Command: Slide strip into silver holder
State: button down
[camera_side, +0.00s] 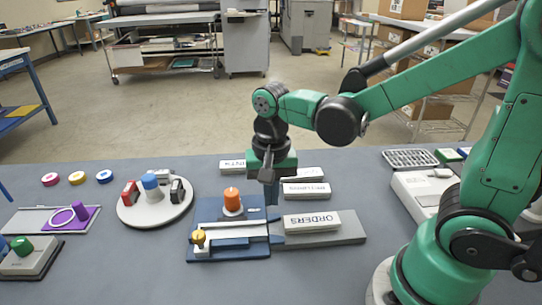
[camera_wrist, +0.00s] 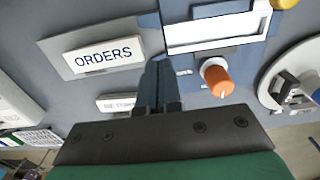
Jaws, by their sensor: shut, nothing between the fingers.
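A white strip marked ORDERS (camera_side: 312,221) lies on a flat grey silver holder plate (camera_side: 350,237) to the right of a blue fixture (camera_side: 207,215). In the wrist view the ORDERS strip (camera_wrist: 104,55) sits within the margins of the grey plate (camera_wrist: 55,60); I cannot tell whether it is seated in it. My gripper (camera_side: 269,196) is shut and empty, pointing down above the right edge of the blue fixture, behind the ORDERS strip. In the wrist view my gripper (camera_wrist: 156,70) is apart from the strip. Its fingertips' height is unclear.
The blue fixture carries an orange knob (camera_side: 231,197), a yellow knob (camera_side: 199,237) and a white bar. More labelled white strips, one marked RETURNS (camera_side: 306,190), lie behind. A round white tray (camera_side: 150,215) with stamps stands left.

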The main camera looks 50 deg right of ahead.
jog(key=shift+w, duration=0.1)
jog(key=shift+w+a, duration=0.8)
jog(key=shift+a, duration=0.05)
jog(key=shift+w+a, duration=0.1)
jog(key=shift+w+a, duration=0.75)
jog(key=shift+a, duration=0.05)
jog(key=shift+w+a, duration=0.1)
jog(key=shift+w+a, duration=0.8)
jog(key=shift+w+a, duration=0.1)
dwell(0.4)
jog(key=shift+w+a, duration=0.75)
jog(key=shift+w, duration=0.05)
